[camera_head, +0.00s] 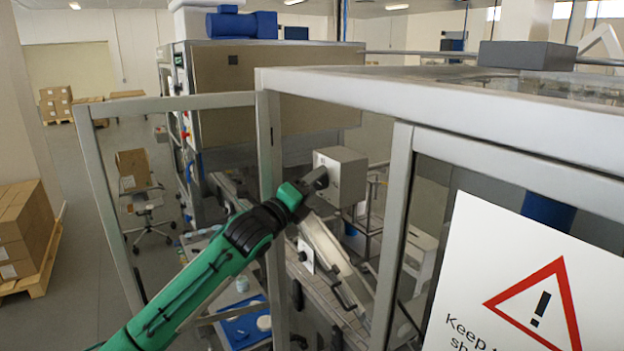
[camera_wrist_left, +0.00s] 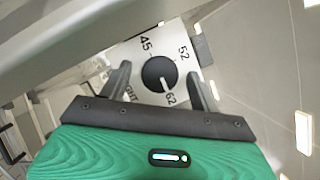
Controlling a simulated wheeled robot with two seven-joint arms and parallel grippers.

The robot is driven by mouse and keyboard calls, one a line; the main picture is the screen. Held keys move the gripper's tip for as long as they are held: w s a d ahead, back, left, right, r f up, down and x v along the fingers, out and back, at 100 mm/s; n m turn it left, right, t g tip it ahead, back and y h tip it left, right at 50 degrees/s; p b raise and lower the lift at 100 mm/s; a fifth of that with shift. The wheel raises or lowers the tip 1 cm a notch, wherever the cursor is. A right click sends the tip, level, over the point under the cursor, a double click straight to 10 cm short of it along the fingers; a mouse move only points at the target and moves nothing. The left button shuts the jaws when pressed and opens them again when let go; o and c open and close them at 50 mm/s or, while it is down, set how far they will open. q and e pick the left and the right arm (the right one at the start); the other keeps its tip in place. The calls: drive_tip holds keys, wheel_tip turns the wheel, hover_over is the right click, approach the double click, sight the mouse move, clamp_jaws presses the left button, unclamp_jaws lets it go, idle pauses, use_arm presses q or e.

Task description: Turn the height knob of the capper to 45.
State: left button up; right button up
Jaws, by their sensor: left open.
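In the left wrist view, the height knob (camera_wrist_left: 158,74) is a round black knob with a white pointer line, on a white dial plate (camera_wrist_left: 133,58). The plate carries the marks 45, 52 and 62, and a partly hidden word ending in "GHT". The pointer line is directed toward 62. My left gripper (camera_wrist_left: 160,76) is open, with one dark finger on each side of the knob; contact cannot be told. In the head view, my left gripper (camera_head: 318,179) reaches through the frame opening, close to a grey box. My right gripper is not in view.
A metal frame post (camera_head: 268,170) stands beside my left arm, and an open framed door (camera_head: 105,190) is at left. A warning sign (camera_head: 520,285) covers the lower right. A white plate with a dark knob (camera_head: 304,256) shows below my gripper.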

use_arm(q)
drive_tip(key=c, duration=1)
drive_tip(key=shift+n, duration=0.3)
drive_tip(key=n+y+p, duration=0.1)
drive_tip(key=n, duration=0.2)
drive_tip(key=n+g+y+p, duration=0.1)
drive_tip(key=n, duration=0.2)
drive_tip(key=shift+r+n+y+p, duration=0.2)
drive_tip(key=shift+n+y+p, duration=0.1)
drive_tip(key=shift+g, duration=0.3)
